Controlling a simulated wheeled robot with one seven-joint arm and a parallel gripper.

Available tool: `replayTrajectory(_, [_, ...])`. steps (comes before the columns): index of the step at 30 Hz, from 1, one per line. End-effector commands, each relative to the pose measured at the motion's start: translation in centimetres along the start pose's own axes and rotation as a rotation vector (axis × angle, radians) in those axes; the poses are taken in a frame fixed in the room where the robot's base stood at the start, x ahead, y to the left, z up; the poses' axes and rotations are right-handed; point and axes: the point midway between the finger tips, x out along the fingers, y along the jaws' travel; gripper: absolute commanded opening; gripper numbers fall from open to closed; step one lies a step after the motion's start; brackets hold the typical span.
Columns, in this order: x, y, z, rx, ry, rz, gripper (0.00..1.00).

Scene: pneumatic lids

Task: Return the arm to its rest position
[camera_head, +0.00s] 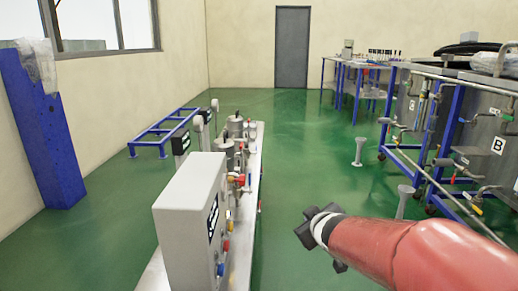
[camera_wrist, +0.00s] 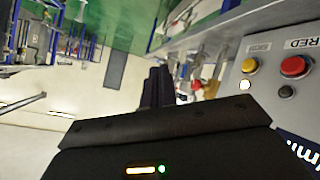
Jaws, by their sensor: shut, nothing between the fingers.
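My gripper (camera_head: 312,228) is at the lower middle of the head view, on the end of my red arm, which reaches in from the lower right. It hangs over the green floor, right of the bench with the grey control box (camera_head: 190,215), with a gap between them. In the wrist view the two dark fingers of my gripper (camera_wrist: 157,86) stand together, shut and empty. The grey panel (camera_wrist: 262,80) with a red button (camera_wrist: 295,66) lies to their right in that view.
The long narrow bench (camera_head: 250,190) carries valves and gauges. A blue frame (camera_head: 150,140) stands on the floor beyond it. Blue-framed benches (camera_head: 455,130) with pipes line the right side. Two grey pedestals (camera_head: 359,152) stand near them. Green floor (camera_head: 300,130) is open in the middle.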

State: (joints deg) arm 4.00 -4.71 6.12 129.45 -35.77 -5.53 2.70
Motion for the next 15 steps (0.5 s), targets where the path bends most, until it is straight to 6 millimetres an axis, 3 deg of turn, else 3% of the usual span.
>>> replayTrajectory(1, [-2.8,0.8,0.9,0.054,-0.057,0.042,0.00])
replayTrajectory(4, [-8.0,1.1,3.8,0.186,-0.194,0.086,0.00])
replayTrajectory(9, [-16.0,-1.8,8.8,0.412,-0.391,0.058,0.00])
replayTrajectory(12, [-19.5,-4.2,10.8,0.510,-0.470,0.005,0.00])
replayTrajectory(15, [-21.7,-6.1,12.1,0.573,-0.521,-0.046,0.00])
